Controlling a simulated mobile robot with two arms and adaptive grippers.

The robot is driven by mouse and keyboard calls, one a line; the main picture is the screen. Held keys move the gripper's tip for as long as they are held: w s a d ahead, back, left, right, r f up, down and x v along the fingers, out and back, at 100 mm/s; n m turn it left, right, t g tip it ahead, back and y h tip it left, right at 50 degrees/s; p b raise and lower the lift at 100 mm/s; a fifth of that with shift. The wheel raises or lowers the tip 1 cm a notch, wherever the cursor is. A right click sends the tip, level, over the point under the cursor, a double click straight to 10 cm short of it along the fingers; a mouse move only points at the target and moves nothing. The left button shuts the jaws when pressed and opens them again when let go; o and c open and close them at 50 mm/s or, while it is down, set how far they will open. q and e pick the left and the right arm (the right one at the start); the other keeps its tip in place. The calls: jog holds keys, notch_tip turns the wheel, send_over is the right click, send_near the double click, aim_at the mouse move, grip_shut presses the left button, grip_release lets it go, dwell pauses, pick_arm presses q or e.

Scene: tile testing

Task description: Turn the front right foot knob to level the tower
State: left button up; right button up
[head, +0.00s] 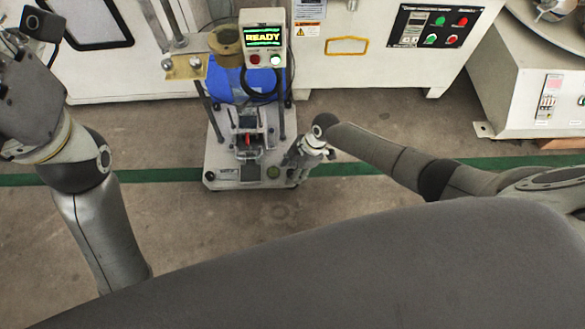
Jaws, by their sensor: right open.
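The tower (249,185) stands on the floor in the middle of the head view, with a pale base plate, upright posts and a small display box (262,38) reading "READY". My right gripper (297,170) is open at the front right corner of the base plate, pointing down. It covers that corner, so I cannot make out the front right foot knob or whether the fingers touch it. My left arm rises at the left, and its dark end (28,88) is at the upper left edge. Its fingers cannot be made out.
White machine cabinets (345,72) stand behind the tower, one with a dark button panel (437,27). Another white machine (535,85) is at the right. A green stripe (150,175) crosses the concrete floor. The floor in front of the tower is clear.

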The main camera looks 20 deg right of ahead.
jog(key=v, duration=1.2)
dwell(0.4)
